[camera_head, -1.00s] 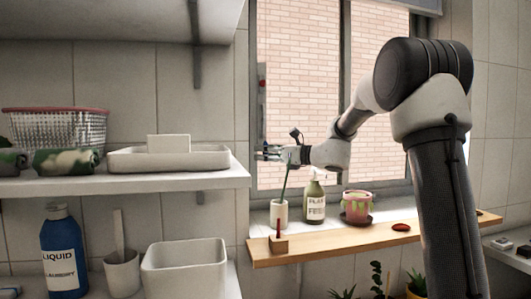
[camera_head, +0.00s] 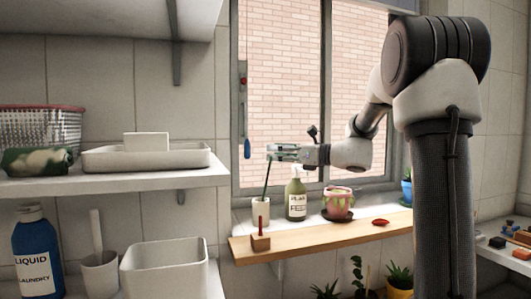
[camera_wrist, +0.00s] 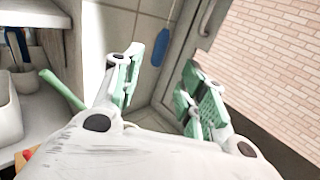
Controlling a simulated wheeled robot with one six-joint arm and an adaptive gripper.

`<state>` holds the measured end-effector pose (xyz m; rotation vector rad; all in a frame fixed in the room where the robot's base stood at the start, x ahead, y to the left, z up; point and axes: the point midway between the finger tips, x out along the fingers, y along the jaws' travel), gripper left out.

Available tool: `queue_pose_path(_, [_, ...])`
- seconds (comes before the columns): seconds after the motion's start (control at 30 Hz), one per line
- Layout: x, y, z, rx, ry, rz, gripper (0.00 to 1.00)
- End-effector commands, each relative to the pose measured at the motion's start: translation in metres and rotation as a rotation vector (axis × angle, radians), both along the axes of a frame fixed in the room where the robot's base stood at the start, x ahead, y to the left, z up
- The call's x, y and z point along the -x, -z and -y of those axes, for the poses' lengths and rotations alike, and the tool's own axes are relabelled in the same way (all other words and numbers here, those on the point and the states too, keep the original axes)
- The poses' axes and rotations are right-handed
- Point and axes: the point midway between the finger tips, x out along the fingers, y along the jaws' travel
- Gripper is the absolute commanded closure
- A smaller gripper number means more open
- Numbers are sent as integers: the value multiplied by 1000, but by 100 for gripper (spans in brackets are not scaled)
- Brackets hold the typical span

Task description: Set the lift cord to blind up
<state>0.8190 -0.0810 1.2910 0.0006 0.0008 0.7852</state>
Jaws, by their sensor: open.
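The lift cord hangs at the left side of the window frame, with a red bead (camera_head: 243,82) on it. It ends in a long blue handle (camera_head: 247,148). The blue handle also shows in the wrist view (camera_wrist: 161,47), beyond the gap between my fingers and nearer the left one. My gripper (camera_head: 270,152) is open and empty, pointing left, a little right of the blue handle in the head view. In the wrist view my gripper (camera_wrist: 160,82) has its green-padded fingers spread. No finger closes on the handle. The blind is not clearly visible.
A wall shelf (camera_head: 120,183) with a tray stands at left.

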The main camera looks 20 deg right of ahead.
Motion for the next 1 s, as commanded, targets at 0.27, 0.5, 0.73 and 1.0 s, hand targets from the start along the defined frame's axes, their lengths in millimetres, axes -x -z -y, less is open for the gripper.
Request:
queue_pose_path(0.27, [4, 0, 4, 0, 0, 0, 58])
queue_pose_path(0.5, [4, -4, -20, 5, -44, 8, 58])
queue_pose_path(0.73, [-9, -29, -71, 269, -160, -69, 58])
queue_pose_path(1.0, [-33, -29, -33, 286, -1, -273, 58])
